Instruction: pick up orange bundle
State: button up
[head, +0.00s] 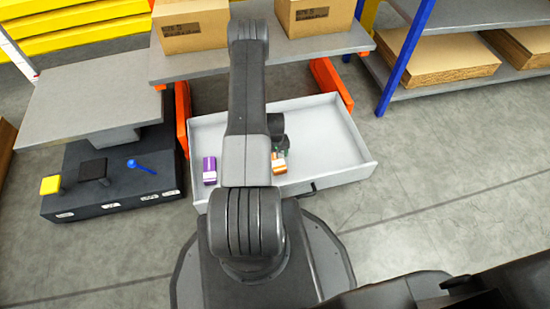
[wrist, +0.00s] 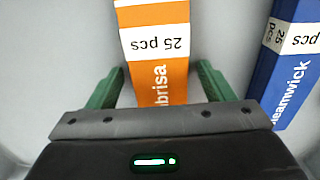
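The orange bundle (wrist: 168,78) stands out in the wrist view, with a white "25 pcs" band and white lettering. In the head view the orange bundle (head: 279,168) lies in the grey drawer near its front, partly covered by my gripper. My gripper (wrist: 161,68) is open, with one green finger on each side of the bundle. Narrow gaps seem to show between the fingers and its sides. In the head view my gripper (head: 281,147) is down inside the drawer, partly hidden by my arm.
The open drawer (head: 327,124) has walls all round and free floor to the right. A purple bundle (head: 209,169) lies at its left. A blue bundle (wrist: 288,65) shows right in the wrist view. A shelf with cartons (head: 192,25) stands behind; a dark box (head: 110,190) is left.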

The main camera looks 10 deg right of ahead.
jog(key=c, duration=1.1)
jog(key=shift+o, duration=0.2)
jog(key=shift+r, duration=0.1)
